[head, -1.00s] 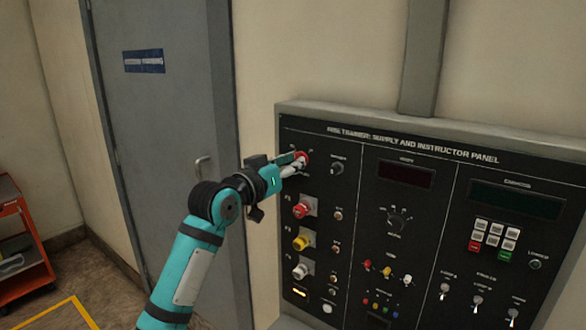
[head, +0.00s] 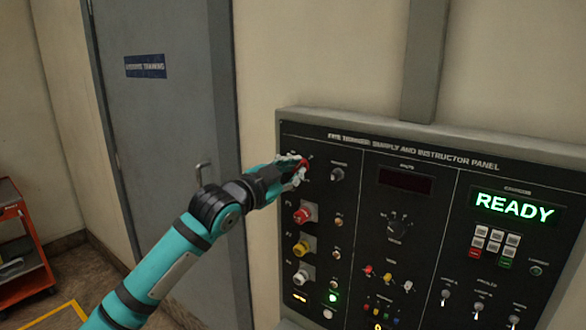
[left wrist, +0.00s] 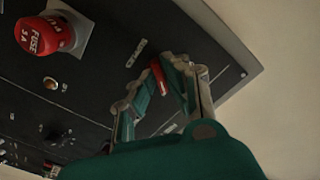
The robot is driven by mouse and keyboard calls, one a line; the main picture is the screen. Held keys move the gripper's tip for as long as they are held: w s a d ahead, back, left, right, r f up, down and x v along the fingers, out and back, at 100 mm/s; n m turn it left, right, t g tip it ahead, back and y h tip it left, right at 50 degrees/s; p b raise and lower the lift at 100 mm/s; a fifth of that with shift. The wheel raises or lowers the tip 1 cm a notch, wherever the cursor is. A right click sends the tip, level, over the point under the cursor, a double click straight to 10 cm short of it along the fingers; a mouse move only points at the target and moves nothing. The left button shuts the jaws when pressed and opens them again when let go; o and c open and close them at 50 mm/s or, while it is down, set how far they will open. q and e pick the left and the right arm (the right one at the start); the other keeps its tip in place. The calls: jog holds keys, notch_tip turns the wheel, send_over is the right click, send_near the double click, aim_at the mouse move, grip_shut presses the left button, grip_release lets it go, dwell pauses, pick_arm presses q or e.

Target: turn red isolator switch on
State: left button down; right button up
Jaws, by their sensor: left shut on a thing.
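The red isolator switch (head: 303,164) is at the upper left of the black instructor panel. My left gripper (head: 298,170) is at it, with its fingers shut on the red handle. In the left wrist view the red handle (left wrist: 158,76) shows between the two fingertips of my left gripper (left wrist: 152,88). The fingers hide part of the switch and its markings in the head view. The display (head: 514,207) at the panel's right reads READY in green. My right gripper is not in view.
Below the switch are red (head: 305,212), yellow (head: 304,244) and white (head: 303,273) fuse knobs; the red one also shows close in the left wrist view (left wrist: 38,36). A grey door (head: 165,120) is left of the panel. A red cart (head: 22,262) stands far left.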

pick_arm(q)
jog(key=shift+m, duration=0.7)
jog(key=c, duration=1.4)
grip_release()
jog(key=shift+s, duration=0.1)
jog(key=shift+s+a, duration=0.1)
jog(key=shift+a, duration=0.05)
jog(key=v, duration=1.1)
jog(key=shift+s+a, duration=0.15)
jog(key=shift+s, duration=0.1)
jog(key=shift+f, duration=0.1)
